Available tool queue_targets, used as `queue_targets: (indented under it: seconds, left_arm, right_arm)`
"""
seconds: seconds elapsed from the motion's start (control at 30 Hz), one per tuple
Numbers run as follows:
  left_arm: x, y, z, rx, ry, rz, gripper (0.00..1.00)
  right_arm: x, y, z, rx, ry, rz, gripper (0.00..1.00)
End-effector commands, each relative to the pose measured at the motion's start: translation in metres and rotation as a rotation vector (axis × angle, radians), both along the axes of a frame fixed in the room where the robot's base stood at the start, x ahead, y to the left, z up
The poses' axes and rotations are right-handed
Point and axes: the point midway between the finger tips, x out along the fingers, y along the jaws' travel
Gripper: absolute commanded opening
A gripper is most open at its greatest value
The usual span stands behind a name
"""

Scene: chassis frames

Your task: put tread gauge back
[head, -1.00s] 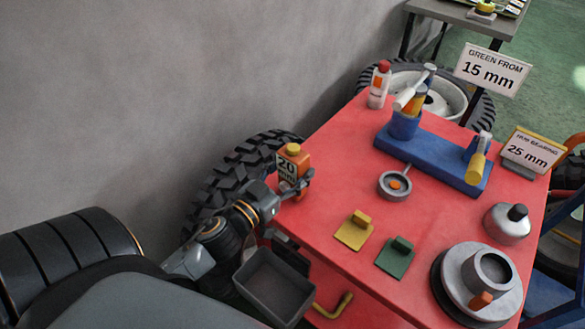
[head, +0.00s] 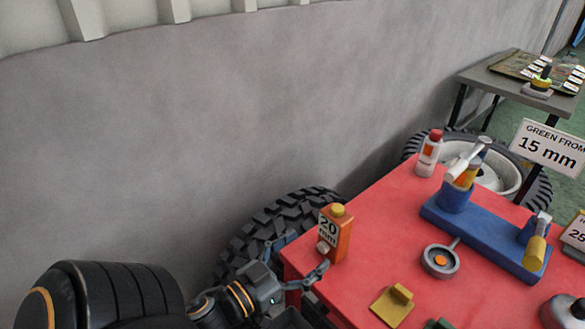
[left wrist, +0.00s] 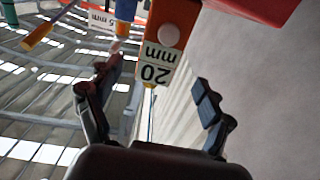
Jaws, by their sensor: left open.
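An orange block-shaped gauge (head: 337,238) with a yellow top, a "20 mm" label and a pale round knob stands upright at the left corner of the red tabletop (head: 385,222). My left gripper (head: 304,256) is open and empty just left of it, fingers spread and pointing towards it. In the left wrist view the gauge (left wrist: 172,38) appears upside down, ahead of the spread fingers of the left gripper (left wrist: 158,82). A small gap seems to lie between them. My right gripper is not in view.
A blue stand (head: 485,236) holds tools on the red table, with a white bottle (head: 429,155) behind it. A tyre (head: 265,230) leans between wall and table.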

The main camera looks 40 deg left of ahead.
Motion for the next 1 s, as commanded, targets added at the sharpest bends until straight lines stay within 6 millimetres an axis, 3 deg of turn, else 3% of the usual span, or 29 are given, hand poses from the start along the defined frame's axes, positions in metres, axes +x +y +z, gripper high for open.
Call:
queue_targets:
  seconds: [0.1,0.3,1.0]
  left_arm:
    - [-0.017,0.002,-0.002,-0.004,0.003,0.003,0.8]
    - [-0.03,0.003,0.0,0.0,0.001,0.001,0.8]
    - [-0.031,0.002,0.0,0.0,0.0,0.0,0.8]
  right_arm:
    - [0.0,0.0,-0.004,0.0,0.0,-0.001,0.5]
    - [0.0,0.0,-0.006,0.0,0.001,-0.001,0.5]
    - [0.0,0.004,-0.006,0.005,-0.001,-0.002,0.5]
